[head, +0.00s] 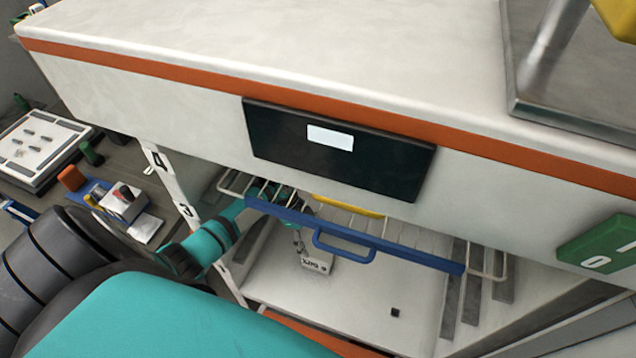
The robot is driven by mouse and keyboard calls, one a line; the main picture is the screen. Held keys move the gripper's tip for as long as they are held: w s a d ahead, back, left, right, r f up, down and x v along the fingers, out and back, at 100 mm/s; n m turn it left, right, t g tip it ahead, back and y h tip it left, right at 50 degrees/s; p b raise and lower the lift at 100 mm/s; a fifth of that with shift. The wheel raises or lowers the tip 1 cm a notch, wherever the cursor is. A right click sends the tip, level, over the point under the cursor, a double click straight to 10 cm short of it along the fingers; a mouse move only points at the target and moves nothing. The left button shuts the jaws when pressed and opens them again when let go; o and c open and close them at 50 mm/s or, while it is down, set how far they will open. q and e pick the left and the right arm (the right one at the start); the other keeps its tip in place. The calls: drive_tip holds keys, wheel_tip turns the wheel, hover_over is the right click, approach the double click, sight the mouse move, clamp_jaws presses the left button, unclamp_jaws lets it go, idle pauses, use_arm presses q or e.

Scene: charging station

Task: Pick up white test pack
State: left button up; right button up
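A small white block with dark lettering (316,263), probably the white test pack, is in the lower bay of the white cabinet, below the wire rack. My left arm comes in from the left and reaches into the bay behind the rack's blue front bar. My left gripper (300,238) is largely hidden by the rack wires and bar. A thin dark part shows just above the white block. I cannot tell whether it touches the block or whether the fingers are closed. My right gripper is not in view.
The wire rack has a blue bar with a handle (343,249). The cabinet (200,80) overhangs the bay; a numbered white post (172,185) stands at its left. A yellow piece (348,206) lies behind the bar. A white device (122,203) sits at left. The bay floor (370,290) is mostly clear.

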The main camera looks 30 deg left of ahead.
sight(317, 250)
use_arm(q)
drive_tip(key=shift+w+f, duration=0.2)
drive_tip(key=shift+d+f, duration=0.2)
drive_tip(key=shift+f, duration=0.1)
drive_tip(key=shift+s+d+f, duration=0.25)
drive_tip(key=shift+d+f, duration=0.2)
drive_tip(key=shift+f, duration=0.15)
drive_tip(key=shift+b+x, duration=1.15)
drive_tip(key=shift+x, duration=0.05)
wheel_tip(317, 250, down, 2)
drive_tip(key=shift+w+f+b, duration=0.1)
drive_tip(key=shift+f+b, duration=0.1)
drive_tip(key=shift+b, duration=0.55)
drive_tip(key=shift+w+d, duration=0.1)
drive_tip(key=shift+d, duration=0.05)
drive_tip(key=shift+r, duration=0.1)
drive_tip(key=shift+f, duration=0.3)
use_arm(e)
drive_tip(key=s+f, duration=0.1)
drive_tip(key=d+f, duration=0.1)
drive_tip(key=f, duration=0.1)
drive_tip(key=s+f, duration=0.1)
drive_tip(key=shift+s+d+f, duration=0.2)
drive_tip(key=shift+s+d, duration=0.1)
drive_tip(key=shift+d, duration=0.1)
